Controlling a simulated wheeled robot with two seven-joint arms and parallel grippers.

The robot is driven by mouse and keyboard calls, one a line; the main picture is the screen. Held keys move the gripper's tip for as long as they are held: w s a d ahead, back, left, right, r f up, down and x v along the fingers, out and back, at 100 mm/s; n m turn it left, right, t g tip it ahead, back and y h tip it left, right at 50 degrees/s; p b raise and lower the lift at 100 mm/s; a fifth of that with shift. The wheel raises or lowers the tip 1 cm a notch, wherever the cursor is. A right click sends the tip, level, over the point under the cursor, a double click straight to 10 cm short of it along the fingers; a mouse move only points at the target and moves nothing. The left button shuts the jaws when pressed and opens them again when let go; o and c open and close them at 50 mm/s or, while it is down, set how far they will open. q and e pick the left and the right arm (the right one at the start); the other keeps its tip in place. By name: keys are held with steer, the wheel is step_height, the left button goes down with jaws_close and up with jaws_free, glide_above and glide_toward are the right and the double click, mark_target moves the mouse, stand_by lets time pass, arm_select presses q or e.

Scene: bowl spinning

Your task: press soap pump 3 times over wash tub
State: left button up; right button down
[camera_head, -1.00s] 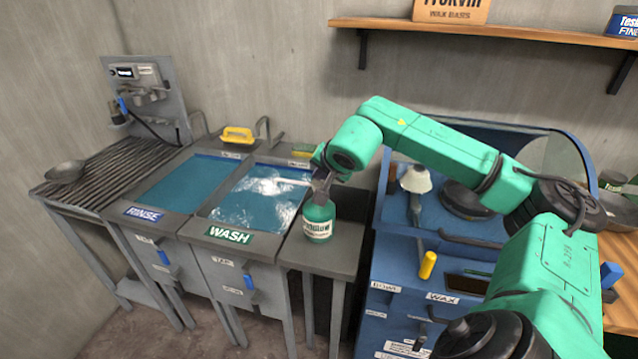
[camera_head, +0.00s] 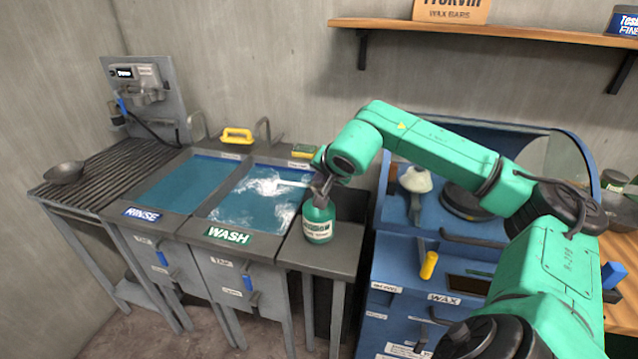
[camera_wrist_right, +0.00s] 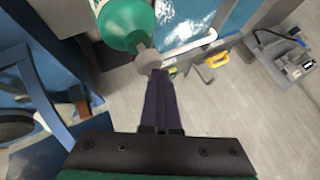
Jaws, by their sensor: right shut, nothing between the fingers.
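The soap pump is a green bottle (camera_head: 318,224) with a pale label, upright on the grey ledge right of the wash tub (camera_head: 228,236). Its white spout (camera_head: 292,184) points left over the tub, which holds blue water with white foam. In the right wrist view, the bottle (camera_wrist_right: 125,18) and spout (camera_wrist_right: 190,44) lie just beyond the fingers. My right gripper (camera_head: 322,186) is shut and empty at the pump head. Its fingertips (camera_wrist_right: 158,74) appear to touch the grey pump head (camera_wrist_right: 148,60), partly hiding it. My left gripper is not in view.
The rinse tub (camera_head: 150,212) is left of the wash tub. A metal bowl (camera_head: 64,172) sits on the slatted drainer. A blue wax machine (camera_head: 415,270) stands close on the right.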

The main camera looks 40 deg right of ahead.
steer(key=shift+a+f, duration=0.1)
steer(key=shift+f, duration=0.35)
stand_by(0.3)
steer(key=shift+r+p, duration=0.95)
steer(key=shift+r, duration=0.4)
steer(key=shift+w+r+p, duration=0.1)
steer(key=shift+r+p, duration=0.45)
step_height(320, 180, up, 4)
steer(key=p, duration=0.3)
steer(key=shift+p, duration=0.35)
stand_by(1.1)
